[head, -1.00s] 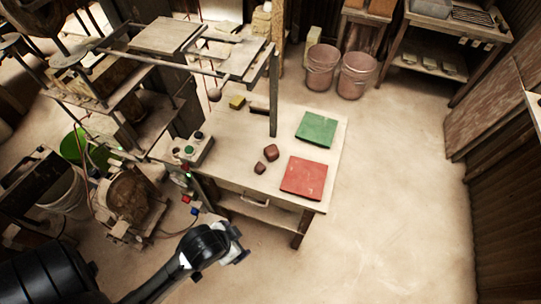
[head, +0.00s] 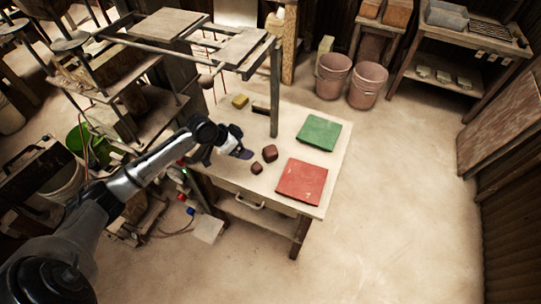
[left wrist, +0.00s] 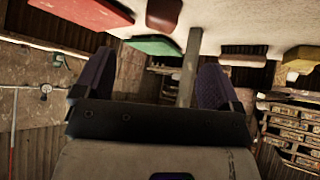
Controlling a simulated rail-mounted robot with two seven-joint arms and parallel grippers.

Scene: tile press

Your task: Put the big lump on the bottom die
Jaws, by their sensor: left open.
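Two dark brown lumps lie close together on the table. The big lump (head: 270,153) is just behind the smaller lump (head: 257,168). My left gripper (head: 242,152) is open and empty, just left of the lumps and apart from them. It also shows in the left wrist view (left wrist: 160,88). A brown lump (left wrist: 163,14) shows at the top of that view; I cannot tell which one. A dark flat block (head: 260,106) sits beside the press post; I cannot tell whether it is the bottom die. My right gripper is not in view.
A red square plate (head: 302,181) and a green one (head: 319,132) lie on the table's right side. A yellow block (head: 240,101) lies at the back. The press frame's post (head: 274,90) stands on the table. Two buckets (head: 332,76) stand on the floor behind.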

